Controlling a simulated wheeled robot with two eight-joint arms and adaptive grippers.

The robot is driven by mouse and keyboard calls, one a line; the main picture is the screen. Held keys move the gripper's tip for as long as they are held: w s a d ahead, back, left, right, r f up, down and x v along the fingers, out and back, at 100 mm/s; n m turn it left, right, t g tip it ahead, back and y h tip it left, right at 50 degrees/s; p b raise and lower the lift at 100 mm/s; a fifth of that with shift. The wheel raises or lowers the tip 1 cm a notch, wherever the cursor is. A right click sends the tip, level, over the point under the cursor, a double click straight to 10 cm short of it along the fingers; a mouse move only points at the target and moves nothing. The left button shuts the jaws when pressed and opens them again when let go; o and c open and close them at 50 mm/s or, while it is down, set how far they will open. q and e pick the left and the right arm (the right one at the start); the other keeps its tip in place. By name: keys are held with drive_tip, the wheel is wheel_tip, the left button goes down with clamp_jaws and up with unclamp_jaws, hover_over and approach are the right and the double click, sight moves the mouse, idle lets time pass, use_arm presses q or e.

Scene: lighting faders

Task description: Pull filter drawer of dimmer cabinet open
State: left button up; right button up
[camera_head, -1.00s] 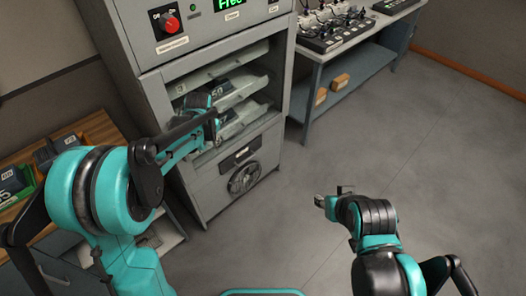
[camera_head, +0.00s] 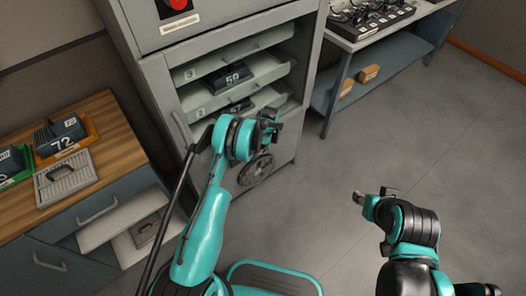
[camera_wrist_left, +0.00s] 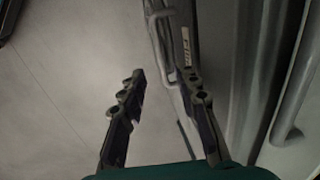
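The grey dimmer cabinet (camera_head: 155,78) stands at the centre of the head view, with numbered dimmer trays (camera_head: 222,92) inside its open front. Its lower front with the round fan grille (camera_head: 257,170) is partly hidden by my left arm. My left gripper (camera_head: 272,124) is in front of the cabinet, just above the grille. In the left wrist view its two fingers (camera_wrist_left: 165,95) are apart. A grey edge with a partly readable label (camera_wrist_left: 183,45), seemingly the filter drawer front, shows between and behind them, close to the right finger; contact is unclear. My right gripper (camera_head: 370,200) is over bare floor.
A wooden-topped bench (camera_head: 95,122) with trays and dimmer modules stands at the left; one of its drawers (camera_head: 120,215) is out. A table (camera_head: 395,65) with a fader console stands at the back right. The floor right of the cabinet is clear.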

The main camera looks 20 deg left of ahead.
use_arm(q)
drive_tip(key=f, duration=0.2)
drive_tip(key=f+b, duration=0.1)
drive_tip(key=f, duration=0.1)
drive_tip(key=a+f+b, duration=0.1)
drive_tip(key=f, duration=0.1)
drive_tip(key=shift+w+f, duration=0.1)
drive_tip(key=shift+w, duration=0.2)
clamp_jaws()
